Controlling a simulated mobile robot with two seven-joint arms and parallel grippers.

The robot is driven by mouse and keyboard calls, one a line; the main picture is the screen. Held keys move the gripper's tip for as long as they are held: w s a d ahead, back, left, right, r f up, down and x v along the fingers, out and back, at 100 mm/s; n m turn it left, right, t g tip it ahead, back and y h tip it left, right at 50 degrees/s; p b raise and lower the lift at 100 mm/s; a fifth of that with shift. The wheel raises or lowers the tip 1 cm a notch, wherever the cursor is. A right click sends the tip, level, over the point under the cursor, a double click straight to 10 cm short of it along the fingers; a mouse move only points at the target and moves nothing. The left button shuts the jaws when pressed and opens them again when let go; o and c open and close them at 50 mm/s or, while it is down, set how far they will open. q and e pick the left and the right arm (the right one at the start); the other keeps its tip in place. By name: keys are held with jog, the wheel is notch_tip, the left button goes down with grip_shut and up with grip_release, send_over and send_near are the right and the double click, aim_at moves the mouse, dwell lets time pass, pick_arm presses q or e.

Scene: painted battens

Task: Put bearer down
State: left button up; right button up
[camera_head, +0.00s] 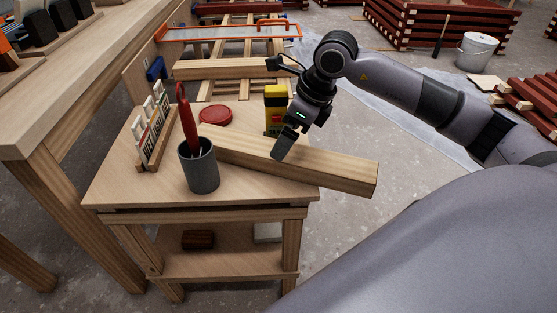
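The bearer, a long pale squared batten (335,168), lies across the small wooden table (235,188) in the head view. Its left end is behind a grey cup, and its right end juts out past the table's right edge. My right gripper (284,142) comes down from above at about the batten's middle. One dark finger shows against the batten; the other finger is hidden, so I cannot tell whether it is closed on the wood. I cannot tell whether the batten's underside touches the tabletop. My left gripper is not in view.
On the table stand the grey cup (199,170) with a red-handled tool, a rack of white labelled pieces (153,135), a red round lid (216,115) and a yellow-and-black item (276,108) just behind the batten. A taller workbench (75,95) is at left.

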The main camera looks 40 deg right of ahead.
jog(key=x, duration=0.2)
jog(key=b+x, duration=0.1)
jog(key=x, duration=0.2)
jog(key=shift+s+a+f+b, duration=0.1)
jog(key=shift+a+f+b, duration=0.2)
jog(key=shift+a+f, duration=0.05)
jog(key=shift+r, duration=0.1)
jog(key=c, duration=1.5)
jog(key=shift+r, duration=0.1)
jog(key=shift+c, duration=0.8)
